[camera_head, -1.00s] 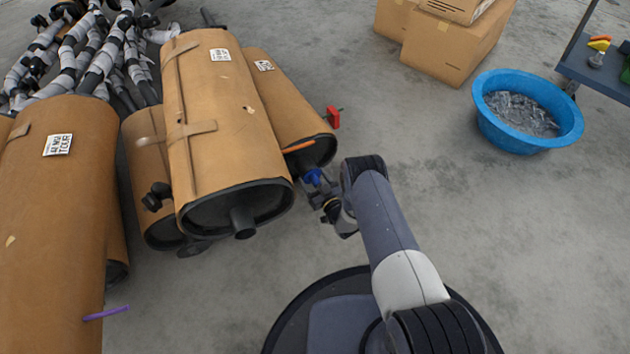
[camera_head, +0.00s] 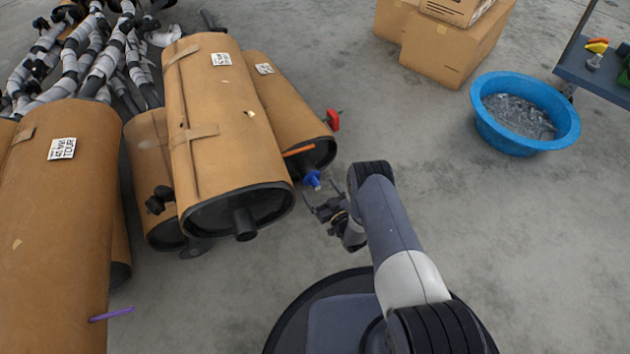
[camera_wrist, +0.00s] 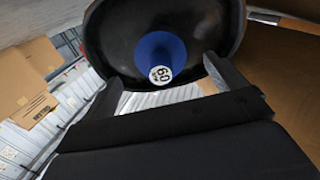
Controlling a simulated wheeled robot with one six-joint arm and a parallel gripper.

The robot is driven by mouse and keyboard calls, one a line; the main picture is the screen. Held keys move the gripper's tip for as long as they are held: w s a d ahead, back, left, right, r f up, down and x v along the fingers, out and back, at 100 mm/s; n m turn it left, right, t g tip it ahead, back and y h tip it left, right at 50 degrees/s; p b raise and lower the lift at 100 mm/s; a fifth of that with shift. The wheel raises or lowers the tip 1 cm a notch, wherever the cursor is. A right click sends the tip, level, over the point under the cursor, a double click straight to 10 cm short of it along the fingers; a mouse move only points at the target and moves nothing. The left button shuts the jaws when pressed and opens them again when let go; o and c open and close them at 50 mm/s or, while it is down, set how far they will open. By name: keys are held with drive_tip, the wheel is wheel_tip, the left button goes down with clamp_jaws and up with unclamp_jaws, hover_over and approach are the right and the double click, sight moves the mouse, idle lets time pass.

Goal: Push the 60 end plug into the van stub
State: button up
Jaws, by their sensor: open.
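The blue 60 end plug (camera_head: 312,180) sits at the stub on the near end of the right-hand cardboard-wrapped muffler (camera_head: 287,110). In the wrist view the blue plug (camera_wrist: 161,58) shows against the muffler's black end cap (camera_wrist: 110,45), its white disc marked 60 facing me. The stub itself is hidden behind the plug, and I cannot tell how deep the plug sits. My gripper (camera_head: 322,203) is open and empty, just below and right of the plug, apart from it. In the wrist view my fingers (camera_wrist: 166,80) stand on either side of the plug's lower part.
A larger wrapped muffler (camera_head: 225,120) lies close on the left, its pipe stub pointing toward me. A red-handled item (camera_head: 332,119) stands beside the right muffler. A blue tub (camera_head: 486,122), cardboard boxes (camera_head: 450,50) and a cart (camera_head: 590,72) are farther right. The floor between is clear.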

sight(318, 188)
drive_tip(key=p+v, duration=0.1)
drive_tip(key=v, duration=0.5)
drive_tip(key=b+x, duration=0.3)
drive_tip(key=x, duration=0.8)
drive_tip(key=shift+b, duration=0.4)
drive_tip(key=shift+s+d, duration=0.2)
drive_tip(key=shift+s, duration=0.15)
